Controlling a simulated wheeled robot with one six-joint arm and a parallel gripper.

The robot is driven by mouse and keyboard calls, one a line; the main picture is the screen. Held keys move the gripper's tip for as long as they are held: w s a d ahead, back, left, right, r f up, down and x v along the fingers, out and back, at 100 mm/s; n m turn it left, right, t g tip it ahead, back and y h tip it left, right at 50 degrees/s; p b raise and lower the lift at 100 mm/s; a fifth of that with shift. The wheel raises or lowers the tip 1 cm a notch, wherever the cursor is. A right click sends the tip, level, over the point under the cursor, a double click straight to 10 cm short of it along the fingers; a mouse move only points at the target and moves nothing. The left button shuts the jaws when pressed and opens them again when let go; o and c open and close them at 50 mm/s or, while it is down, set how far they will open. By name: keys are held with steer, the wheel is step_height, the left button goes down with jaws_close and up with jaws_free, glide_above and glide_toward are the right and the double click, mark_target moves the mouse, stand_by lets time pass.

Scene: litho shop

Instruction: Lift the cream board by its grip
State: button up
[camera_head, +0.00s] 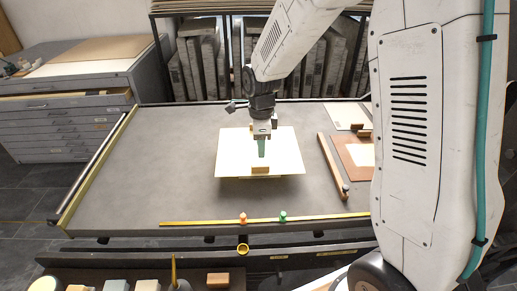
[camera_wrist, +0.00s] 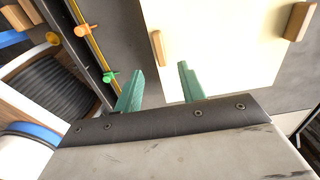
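The cream board (camera_head: 230,155) lies on the grey table, and it also shows in the wrist view (camera_wrist: 215,55). A small wooden grip (camera_head: 260,170) is on its front edge; in the wrist view this grip (camera_wrist: 156,48) appears just beyond my fingertips, roughly in line with the gap between them. A second wooden block (camera_wrist: 298,22) is at another edge of the board. My gripper (camera_head: 262,149) is over the board, behind the front grip in the head view. In the wrist view my gripper (camera_wrist: 160,68) has its two green fingers apart, with nothing between them.
A wooden bar (camera_head: 332,165) and a brown board (camera_head: 352,152) lie to the right. A yellow strip (camera_head: 200,222) with an orange peg (camera_head: 243,218) and a green peg (camera_head: 283,216) runs along the front. The table's left part (camera_head: 150,165) is clear.

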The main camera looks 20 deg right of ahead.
mark_target(260, 166)
step_height(260, 166, down, 8)
steer(key=shift+r, duration=0.1)
jaws_close()
